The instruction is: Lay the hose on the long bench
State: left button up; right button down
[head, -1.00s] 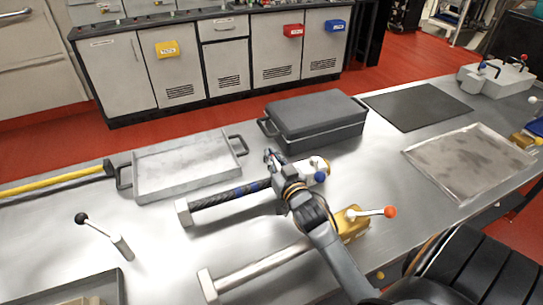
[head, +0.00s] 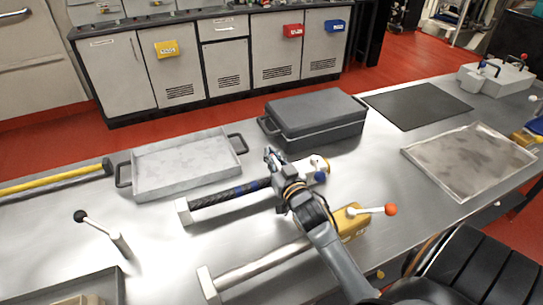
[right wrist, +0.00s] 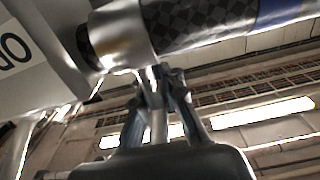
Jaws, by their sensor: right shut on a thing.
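The hose (head: 228,197) is dark and braided with a blue band. It lies across the long metal bench (head: 150,232), its left end at a pale hexagonal fitting (head: 183,211) and its right end by a white valve body (head: 318,166) with a blue knob. My right gripper (head: 273,158) is at the hose's right end. In the right wrist view, its fingers (right wrist: 157,88) close at the silver collar (right wrist: 122,32) of the hose; the exact contact is partly hidden. The braid and blue band (right wrist: 282,10) run off to the right. My left gripper is not in view.
A bare pipe (head: 255,265) leads to a yellow valve (head: 350,222) with an orange-knobbed lever, in front of the hose. A grey tray (head: 185,182) and a dark closed case (head: 315,128) stand behind. A black mat (head: 418,105) and a shallow tray (head: 470,195) lie right.

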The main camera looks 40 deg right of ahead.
jog(key=shift+s+a+f, duration=0.1)
jog(key=shift+a+f, duration=0.05)
jog(key=shift+f, duration=0.3)
jog(key=shift+s+a+f, duration=0.1)
jog(key=shift+f, duration=0.35)
jog(key=c, duration=1.3)
grip_release()
jog(key=shift+c, duration=0.2)
jog(key=shift+f, duration=0.25)
jog(key=s+a+r, duration=0.1)
jog(key=s+r, duration=0.1)
jog(key=s, duration=0.5)
jog(key=shift+s+a, duration=0.2)
jog(key=shift+s, duration=0.1)
